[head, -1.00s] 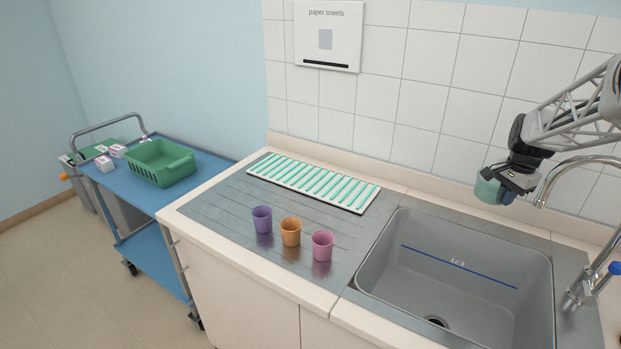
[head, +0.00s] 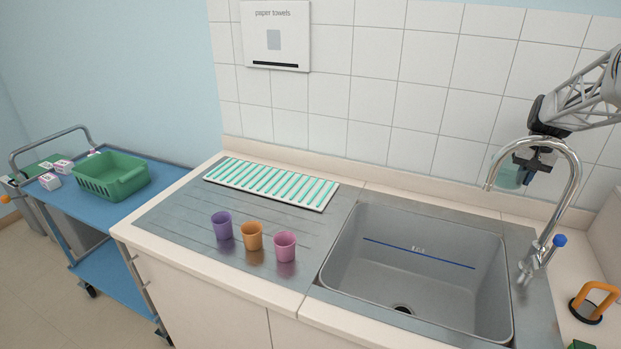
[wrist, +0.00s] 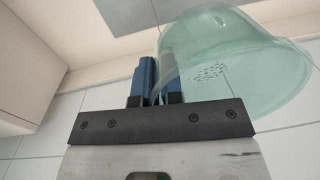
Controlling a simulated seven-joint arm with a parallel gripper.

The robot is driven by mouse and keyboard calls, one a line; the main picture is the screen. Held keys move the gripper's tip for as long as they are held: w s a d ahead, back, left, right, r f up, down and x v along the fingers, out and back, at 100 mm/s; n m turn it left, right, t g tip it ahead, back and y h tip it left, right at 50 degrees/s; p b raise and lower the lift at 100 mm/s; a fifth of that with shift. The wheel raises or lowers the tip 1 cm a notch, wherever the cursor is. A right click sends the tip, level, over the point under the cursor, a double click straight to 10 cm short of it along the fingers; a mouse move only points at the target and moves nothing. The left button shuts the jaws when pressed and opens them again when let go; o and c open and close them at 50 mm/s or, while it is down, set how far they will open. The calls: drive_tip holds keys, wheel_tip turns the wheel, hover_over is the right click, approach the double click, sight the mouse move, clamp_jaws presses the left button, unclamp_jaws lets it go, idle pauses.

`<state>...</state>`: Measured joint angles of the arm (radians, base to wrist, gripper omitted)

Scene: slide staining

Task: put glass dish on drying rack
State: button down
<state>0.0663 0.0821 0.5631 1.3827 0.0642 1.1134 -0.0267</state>
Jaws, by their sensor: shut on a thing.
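The glass dish (head: 507,172) is translucent pale green. It is held in the air behind the tap, above the back right of the sink. My gripper (head: 534,160) is shut on the dish's wall, partly hidden by the tap. In the wrist view the blue fingers of my gripper (wrist: 147,80) pinch the rim of the glass dish (wrist: 225,65), and the dish hangs off to the right of them, tilted in that picture. The drying rack (head: 270,184), a white tray with green ribs, lies on the steel drainboard against the back wall, left of the sink. It is empty.
A purple cup (head: 222,226), an orange cup (head: 252,236) and a pink cup (head: 285,246) stand in front of the rack. The sink (head: 415,265) is empty. The tall curved tap (head: 575,175) stands before my gripper. A blue trolley (head: 65,205) holds a green basket (head: 112,176).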

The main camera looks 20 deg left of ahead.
drive_tip(key=shift+w+a+f, duration=0.4)
drive_tip(key=shift+w, duration=0.05)
drive_tip(key=s+a+f+m, duration=0.1)
drive_tip(key=a+f+m, duration=0.1)
drive_tip(key=a, duration=1.7)
drive_tip(key=a+f+m, duration=0.1)
drive_tip(key=a+m, duration=0.1)
drive_tip(key=a, duration=1.7)
drive_tip(key=s+a+f+m, duration=0.1)
drive_tip(key=s+a, duration=0.5)
drive_tip(key=a, duration=0.6)
drive_tip(key=s+a+f+m, duration=0.1)
drive_tip(key=s+a+f, duration=0.1)
drive_tip(key=s+a, duration=0.5)
drive_tip(key=s+a+f+m, duration=0.2)
drive_tip(key=s+a, duration=0.5)
drive_tip(key=a, duration=1.1)
drive_tip(key=shift+a, duration=0.15)
hover_over(241, 177)
drive_tip(key=shift+a+f, duration=0.1)
drive_tip(key=shift+f, duration=0.6)
